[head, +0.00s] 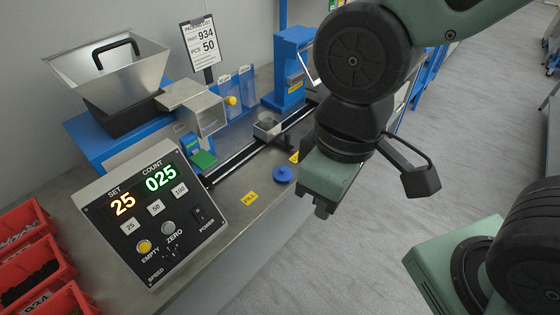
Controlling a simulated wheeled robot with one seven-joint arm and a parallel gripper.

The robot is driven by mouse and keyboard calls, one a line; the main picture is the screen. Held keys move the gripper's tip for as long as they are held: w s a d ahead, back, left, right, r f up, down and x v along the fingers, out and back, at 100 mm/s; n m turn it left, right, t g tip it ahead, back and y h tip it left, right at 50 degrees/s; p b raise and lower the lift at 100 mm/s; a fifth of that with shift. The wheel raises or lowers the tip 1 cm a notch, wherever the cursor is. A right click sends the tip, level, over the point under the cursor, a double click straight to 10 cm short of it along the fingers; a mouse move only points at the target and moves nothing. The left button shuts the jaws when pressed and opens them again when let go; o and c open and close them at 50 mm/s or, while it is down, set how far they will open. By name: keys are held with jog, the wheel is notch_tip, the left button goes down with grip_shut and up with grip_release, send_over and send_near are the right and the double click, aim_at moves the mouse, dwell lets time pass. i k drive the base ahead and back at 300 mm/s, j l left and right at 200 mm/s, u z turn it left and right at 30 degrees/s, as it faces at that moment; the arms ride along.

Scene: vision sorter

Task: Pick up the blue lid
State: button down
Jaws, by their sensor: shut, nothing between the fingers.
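The blue lid (283,174) is a small round disc with a raised knob. It lies on the grey metal bench, between the rail and the bench's front edge. My gripper (322,211) hangs to the right of the lid, near the bench's front edge, pointing down. Its short dark fingers are together with nothing between them. A clear gap shows in the picture between the gripper and the lid; the height of the fingers above the bench is hard to tell.
A control box (151,215) showing 25 and 025 stands left of the lid. A small metal cup (267,127) sits by the rail behind it. A hopper (110,70), a blue press-like stand (291,62) and red bins (30,265) stand around. Bench around the lid is mostly clear.

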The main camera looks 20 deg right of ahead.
aim_at(282, 174)
jog(key=i+j+z, duration=0.8)
jog(key=k+j, duration=0.05)
jog(key=k, duration=0.05)
